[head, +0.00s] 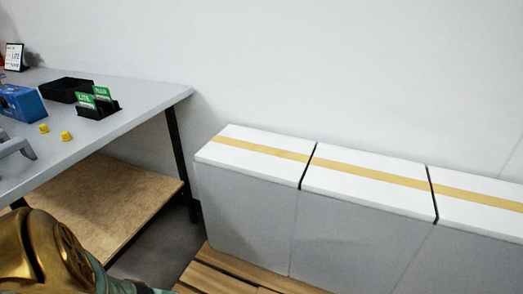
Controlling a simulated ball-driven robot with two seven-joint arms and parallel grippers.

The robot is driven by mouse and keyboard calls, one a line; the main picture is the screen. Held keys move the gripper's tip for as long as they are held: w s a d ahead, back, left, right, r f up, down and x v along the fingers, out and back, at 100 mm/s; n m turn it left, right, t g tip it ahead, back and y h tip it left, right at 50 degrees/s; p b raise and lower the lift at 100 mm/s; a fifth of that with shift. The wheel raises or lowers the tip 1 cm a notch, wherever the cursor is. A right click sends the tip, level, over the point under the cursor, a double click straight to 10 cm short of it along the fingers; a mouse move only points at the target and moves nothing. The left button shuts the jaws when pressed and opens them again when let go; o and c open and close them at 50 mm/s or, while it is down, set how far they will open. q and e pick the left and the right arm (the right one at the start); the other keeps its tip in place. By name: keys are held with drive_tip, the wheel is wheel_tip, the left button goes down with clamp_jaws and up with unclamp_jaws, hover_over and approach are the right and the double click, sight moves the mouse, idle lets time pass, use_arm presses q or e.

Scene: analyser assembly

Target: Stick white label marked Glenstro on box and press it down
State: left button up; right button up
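No white label marked Glenstro can be made out in the head view. Large boxes with white tops, grey sides and a tan tape strip stand in a row: a left one (245,215), a middle one (350,235) and a right one (480,250), cut off by the picture edge. A small blue box (22,104) sits on the grey table at the left edge, partly cut off. I cannot tell which box the task means. Neither of my grippers can be made out; only a gold and teal part of my arm shows at lower left.
The grey table (145,93) holds a black tray (66,84), a black holder with green cards (103,94), two yellow caps (66,136), a small sign (14,57) and a grey part (14,145). A wooden pallet (218,272) lies under the boxes. Floor shows between table and boxes.

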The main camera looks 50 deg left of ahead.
use_arm(q)
drive_tip(key=shift+f, duration=0.2)
idle(0.3)
drive_tip(key=o, duration=1)
